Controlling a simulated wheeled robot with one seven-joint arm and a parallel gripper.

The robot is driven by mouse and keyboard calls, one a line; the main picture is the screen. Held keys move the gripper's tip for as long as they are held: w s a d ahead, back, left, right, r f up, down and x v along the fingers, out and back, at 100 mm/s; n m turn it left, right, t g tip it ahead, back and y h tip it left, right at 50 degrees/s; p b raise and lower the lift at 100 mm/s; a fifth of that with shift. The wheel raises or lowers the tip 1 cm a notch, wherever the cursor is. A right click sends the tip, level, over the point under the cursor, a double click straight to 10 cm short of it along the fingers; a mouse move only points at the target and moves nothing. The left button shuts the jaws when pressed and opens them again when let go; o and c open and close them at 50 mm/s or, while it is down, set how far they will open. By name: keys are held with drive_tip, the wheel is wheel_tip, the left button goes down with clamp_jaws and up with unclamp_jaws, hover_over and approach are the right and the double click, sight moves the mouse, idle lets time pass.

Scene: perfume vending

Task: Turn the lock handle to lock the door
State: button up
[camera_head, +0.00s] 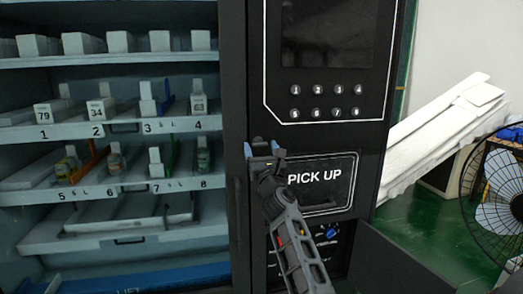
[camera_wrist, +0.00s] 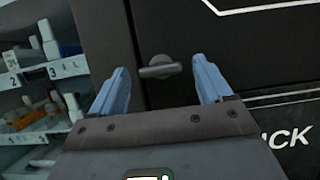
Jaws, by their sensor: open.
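The lock handle (camera_wrist: 160,69) is a small dark grey knob with a short horizontal bar, on the black front of the vending machine in the wrist view. My gripper (camera_wrist: 161,88) is open. Its two blue fingers stand left and right of the handle, with visible space on each side and nothing held. How far the fingertips are from the panel is hard to tell.
The PICK UP flap (camera_head: 322,165) is just right of my gripper, below a numbered keypad (camera_head: 325,101). Shelves (camera_head: 120,131) with small goods are at the left. A black panel (camera_head: 400,262) juts out at lower right. A fan (camera_head: 495,190) stands farther right.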

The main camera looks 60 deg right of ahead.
drive_tip(key=c, duration=1)
drive_tip(key=shift+c, duration=0.2)
